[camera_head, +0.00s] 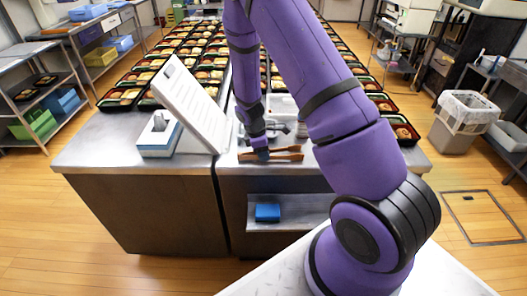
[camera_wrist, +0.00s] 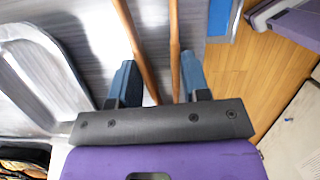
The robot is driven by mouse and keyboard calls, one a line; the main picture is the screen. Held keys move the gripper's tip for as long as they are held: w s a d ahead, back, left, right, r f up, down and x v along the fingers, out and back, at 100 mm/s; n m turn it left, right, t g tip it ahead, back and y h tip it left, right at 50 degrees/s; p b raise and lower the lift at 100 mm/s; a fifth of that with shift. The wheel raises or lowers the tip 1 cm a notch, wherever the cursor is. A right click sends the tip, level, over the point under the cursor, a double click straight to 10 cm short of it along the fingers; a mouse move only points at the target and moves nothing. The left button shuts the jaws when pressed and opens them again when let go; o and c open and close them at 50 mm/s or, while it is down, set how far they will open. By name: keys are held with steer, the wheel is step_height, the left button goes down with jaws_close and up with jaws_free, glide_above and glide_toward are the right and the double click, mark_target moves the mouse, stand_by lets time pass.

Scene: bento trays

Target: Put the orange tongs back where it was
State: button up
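The orange tongs (camera_head: 286,154) lie near the front edge of the metal counter in the head view, with their two long arms pointing sideways. In the wrist view the tongs (camera_wrist: 175,45) run from the top of the picture down between my blue fingertips. My gripper (camera_head: 262,154) points down over the middle of the tongs. In the wrist view my gripper (camera_wrist: 158,75) has its fingers spread, one outside each tong arm. It looks open around the tongs; firm contact is not clear. The far ends of the tongs are out of the wrist view.
A metal tray (camera_wrist: 35,75) lies left of the tongs in the wrist view. A white tilted panel (camera_head: 190,100) and a tissue box (camera_head: 160,135) stand left on the counter. Many bento trays (camera_head: 120,97) fill the surface behind. A blue box (camera_head: 267,212) sits on the shelf below.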

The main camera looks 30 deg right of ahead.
steer(key=o, duration=0.5)
steer(key=s+a+r+m+t, duration=0.1)
steer(key=a+r+m, duration=0.1)
steer(key=r, duration=1)
steer(key=s+a+r+m+t, duration=0.1)
steer(key=a+r, duration=0.2)
steer(key=r, duration=1)
steer(key=shift+s+a+r+m+t+y, duration=0.4)
steer(key=shift+s+a+r+m+t, duration=0.8)
steer(key=shift+s+r, duration=2.4)
steer(key=shift+s+a+r+m+t+y, duration=0.5)
steer(key=shift+s+r+m, duration=1.65)
steer(key=shift+s, duration=2.55)
steer(key=shift+s+a+r+m+t+y, duration=0.3)
steer(key=shift+s+a+r+m+t, duration=0.6)
steer(key=shift+s+r, duration=2.85)
steer(key=shift+s+f+m+g, duration=0.3)
steer(key=shift+s+f+m, duration=0.05)
steer(key=shift+s+f, duration=0.05)
